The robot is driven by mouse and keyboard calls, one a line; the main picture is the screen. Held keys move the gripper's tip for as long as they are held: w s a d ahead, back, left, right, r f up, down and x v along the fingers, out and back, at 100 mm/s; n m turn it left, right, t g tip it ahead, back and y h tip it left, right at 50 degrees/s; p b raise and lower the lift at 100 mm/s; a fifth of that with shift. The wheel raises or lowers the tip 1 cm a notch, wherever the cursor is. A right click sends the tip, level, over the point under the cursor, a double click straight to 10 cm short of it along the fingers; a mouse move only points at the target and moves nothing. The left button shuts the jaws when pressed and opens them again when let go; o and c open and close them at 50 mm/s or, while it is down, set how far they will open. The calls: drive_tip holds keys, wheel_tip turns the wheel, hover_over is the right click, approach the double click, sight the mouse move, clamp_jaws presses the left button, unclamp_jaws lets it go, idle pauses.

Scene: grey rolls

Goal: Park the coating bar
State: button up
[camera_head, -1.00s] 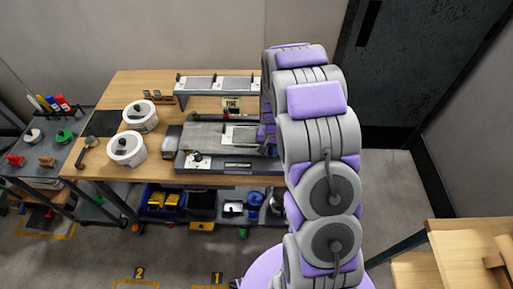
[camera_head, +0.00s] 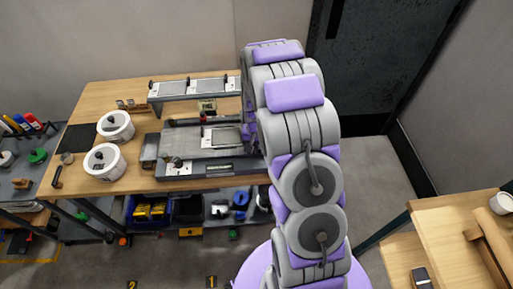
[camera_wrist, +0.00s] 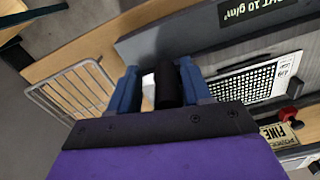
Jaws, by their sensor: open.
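My gripper (camera_wrist: 162,90) is open, with its two blue fingers either side of a short black cylinder (camera_wrist: 168,88). Whether the fingers touch it is unclear, and whether it is part of the coating bar cannot be told. In the head view my arm hides most of my gripper, which is at the right end of the grey coating machine (camera_head: 178,160) on the wooden bench. A white perforated plate (camera_wrist: 250,80) lies to the right of the fingers in the wrist view. A raised grey stand (camera_head: 190,88) with pale panels is at the back of the bench.
A wire rack (camera_wrist: 75,90) is left of my fingers. A red knob (camera_wrist: 291,116) and a FINE sign (camera_wrist: 282,135) are at right. Another wooden bench (camera_head: 450,235) stands at right.

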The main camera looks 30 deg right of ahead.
drive_tip(key=shift+a+r, duration=0.25)
drive_tip(key=shift+r, duration=0.25)
wheel_tip(320, 180, up, 16)
drive_tip(key=p, duration=0.2)
drive_tip(key=shift+d+r, duration=0.15)
drive_tip(key=shift+d, duration=0.1)
